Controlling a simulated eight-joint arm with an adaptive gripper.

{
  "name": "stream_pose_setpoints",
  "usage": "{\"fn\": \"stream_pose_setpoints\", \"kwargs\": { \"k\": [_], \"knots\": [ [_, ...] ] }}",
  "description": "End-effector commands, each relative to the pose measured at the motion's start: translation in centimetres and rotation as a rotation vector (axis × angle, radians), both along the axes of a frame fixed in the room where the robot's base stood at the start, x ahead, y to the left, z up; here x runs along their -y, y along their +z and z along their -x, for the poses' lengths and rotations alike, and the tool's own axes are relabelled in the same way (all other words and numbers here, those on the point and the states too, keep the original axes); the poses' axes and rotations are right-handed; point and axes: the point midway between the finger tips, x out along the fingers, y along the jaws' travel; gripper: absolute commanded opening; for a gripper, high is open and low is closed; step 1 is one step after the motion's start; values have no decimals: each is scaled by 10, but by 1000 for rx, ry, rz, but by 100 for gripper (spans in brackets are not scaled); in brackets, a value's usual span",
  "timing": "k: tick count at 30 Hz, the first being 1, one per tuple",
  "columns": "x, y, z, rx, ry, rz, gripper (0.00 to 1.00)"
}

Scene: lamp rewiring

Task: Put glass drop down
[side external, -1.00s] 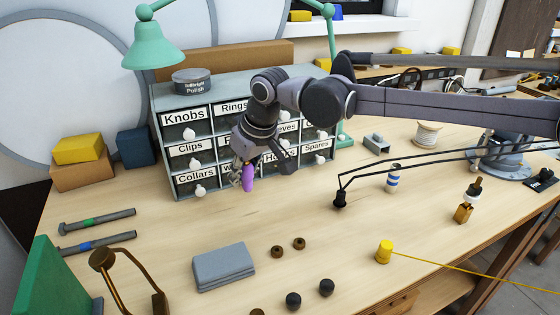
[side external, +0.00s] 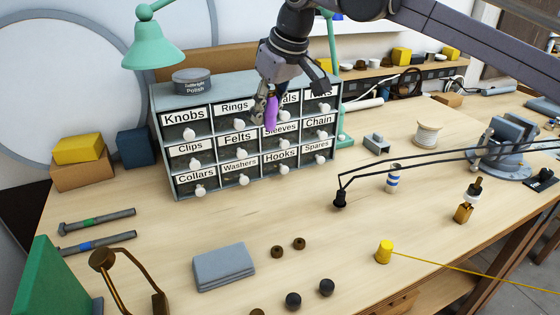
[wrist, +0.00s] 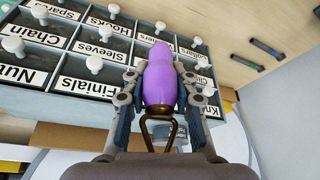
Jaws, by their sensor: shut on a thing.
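The glass drop (side external: 271,112) is a purple, elongated piece; in the wrist view the purple drop (wrist: 160,80) has a bronze loop at one end. My gripper (side external: 266,105) is shut on it, with a finger on each side, as the wrist view of my gripper (wrist: 160,88) shows. It holds the drop in the air in front of the upper rows of the labelled drawer cabinet (side external: 222,156), clear of the bench top (side external: 330,225).
A polish tin (side external: 192,81) stands on the cabinet. A green lamp (side external: 153,47) hangs at its left. The bench strip before the cabinet is clear.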

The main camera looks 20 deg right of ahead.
Motion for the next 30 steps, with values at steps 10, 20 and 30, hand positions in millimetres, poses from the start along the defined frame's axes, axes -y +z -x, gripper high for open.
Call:
{"fn": "stream_pose_setpoints", "kwargs": {
  "k": [10, 20, 30],
  "knots": [
    [43, 15, -18, -2, -47, 1, 0],
    [161, 15, -51, -5, -165, 2, 0],
    [310, 15, -59, -4, -303, 1, 0]
  ]
}}
